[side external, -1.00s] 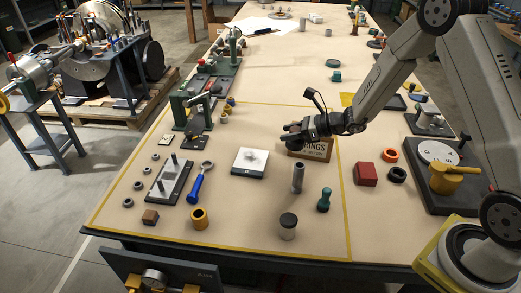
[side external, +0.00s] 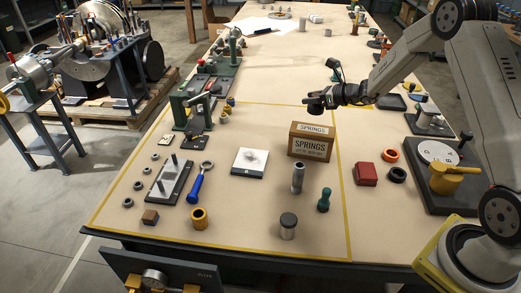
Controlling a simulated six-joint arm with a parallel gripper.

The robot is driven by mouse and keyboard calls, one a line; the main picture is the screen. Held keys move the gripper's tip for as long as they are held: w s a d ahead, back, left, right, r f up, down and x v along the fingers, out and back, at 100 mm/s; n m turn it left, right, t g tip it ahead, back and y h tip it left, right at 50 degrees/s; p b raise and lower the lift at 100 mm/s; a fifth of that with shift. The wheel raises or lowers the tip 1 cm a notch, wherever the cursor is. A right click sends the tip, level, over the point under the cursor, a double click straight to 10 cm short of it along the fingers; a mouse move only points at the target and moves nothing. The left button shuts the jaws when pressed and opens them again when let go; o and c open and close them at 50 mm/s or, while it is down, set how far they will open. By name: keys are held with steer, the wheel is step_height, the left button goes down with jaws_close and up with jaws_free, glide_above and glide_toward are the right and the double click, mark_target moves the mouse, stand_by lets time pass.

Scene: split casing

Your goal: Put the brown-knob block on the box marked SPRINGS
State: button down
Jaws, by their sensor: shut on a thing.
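My gripper (side external: 316,103) is above the back of the box marked SPRINGS (side external: 310,148), with a small gap between them in the picture. It is shut on a small dark thing at its fingertips, too small and dark to make out. The box is brown cardboard, upright, with SPRINGS on a pale upper band and again on its front. I cannot pick out a brown-knob block for certain, and cannot tell whether it is the held thing. A small brown cube (side external: 150,217) stands at the front left of the table.
A grey cylinder (side external: 298,178), a green knobbed piece (side external: 324,200) and a dark-capped jar (side external: 288,226) stand in front of the box. A white square plate (side external: 249,162) lies to its left, a red block (side external: 366,174) to its right.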

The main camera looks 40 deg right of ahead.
steer(key=shift+f, duration=1.35)
steer(key=shift+f, duration=0.1)
steer(key=shift+f, duration=1.9)
steer(key=shift+f, duration=0.15)
steer(key=shift+c, duration=0.7)
jaws_free()
steer(key=shift+r, duration=0.2)
steer(key=shift+v, duration=3.7)
